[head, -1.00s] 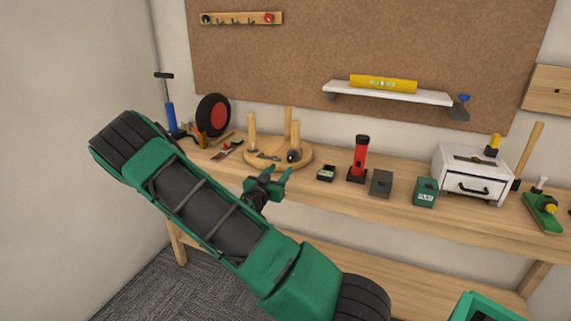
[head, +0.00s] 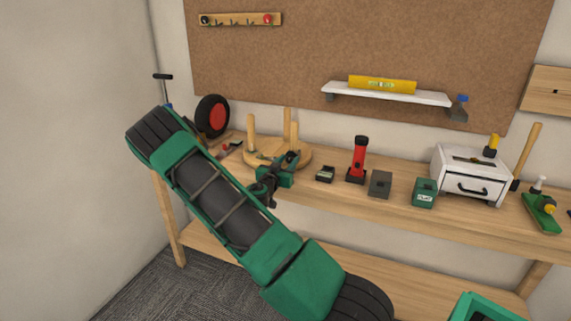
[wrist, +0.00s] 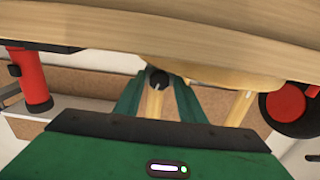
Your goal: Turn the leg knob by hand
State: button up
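The round wooden stool top (head: 262,152) lies upside down on the bench, with wooden legs (head: 251,132) standing up from it. My gripper (head: 289,160) is at its front right edge and covers the dark knob there in the head view. In the wrist view, which is inverted, the black round knob (wrist: 158,78) shows in front of a pale leg (wrist: 153,105). The two green fingers of my gripper (wrist: 158,84) lie on either side of the knob, spread apart, with gaps visible. The gripper is open and holds nothing.
To the right on the bench (head: 335,200) stand a small dark box (head: 325,174), a red flashlight (head: 359,160), a grey block (head: 380,184) and a green box (head: 424,193). A red-hubbed wheel (head: 213,116) stands behind left. A shelf (head: 390,93) hangs above.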

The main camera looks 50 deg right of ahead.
jog(key=c, duration=0.7)
jog(key=shift+n, duration=0.7)
jog(key=shift+w+a, duration=0.1)
jog(key=o, duration=1)
jog(key=v, duration=1)
jog(key=shift+s+a+f, duration=0.1)
jog(key=shift+s+a, duration=0.1)
jog(key=shift+a, duration=0.1)
